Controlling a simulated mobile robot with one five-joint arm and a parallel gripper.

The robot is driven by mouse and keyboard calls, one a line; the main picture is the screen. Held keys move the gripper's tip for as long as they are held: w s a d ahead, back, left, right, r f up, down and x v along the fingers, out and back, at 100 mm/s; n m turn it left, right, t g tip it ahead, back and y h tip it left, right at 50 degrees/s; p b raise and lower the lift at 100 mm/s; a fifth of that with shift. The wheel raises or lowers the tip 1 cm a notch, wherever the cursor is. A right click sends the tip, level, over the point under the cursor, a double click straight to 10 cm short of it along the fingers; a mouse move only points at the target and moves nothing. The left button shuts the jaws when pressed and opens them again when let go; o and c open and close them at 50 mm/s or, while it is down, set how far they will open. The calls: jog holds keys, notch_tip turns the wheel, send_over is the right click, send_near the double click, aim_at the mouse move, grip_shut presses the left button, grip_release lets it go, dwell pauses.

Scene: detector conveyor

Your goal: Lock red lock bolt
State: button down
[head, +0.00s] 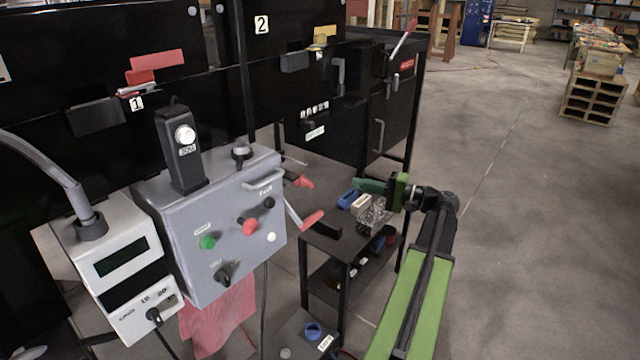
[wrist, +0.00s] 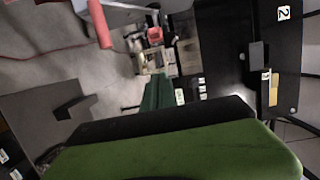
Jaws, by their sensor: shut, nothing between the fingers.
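Several red parts are in view, and I cannot tell for sure which is the lock bolt. A red bar (head: 140,76) and a red plate (head: 157,59) sit on the black panel by label 1, at the upper left of the head view. A red-handled lever (head: 312,218) stands right of the grey control box; a red handle also shows at the top of the wrist view (wrist: 101,25). My gripper (head: 362,186) is shut and empty over the small table, apart from the panel's red parts. Its dark green fingers show in the wrist view (wrist: 158,92).
The grey control box (head: 216,285) with buttons and a white display unit (head: 122,243) stand at the left. Blue and white blocks (head: 348,198) are near my gripper. A yellow part (head: 325,33) is by label 2. Open floor (head: 540,220) lies at the right.

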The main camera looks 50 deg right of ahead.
aim_at(311, 187)
jog(key=w+a, duration=0.7)
jog(key=w, duration=0.2)
jog(key=shift+w+a, duration=0.15)
jog(key=shift+a, duration=0.05)
jog(key=a, duration=0.3)
jog(key=shift+a, duration=0.1)
dwell(0.3)
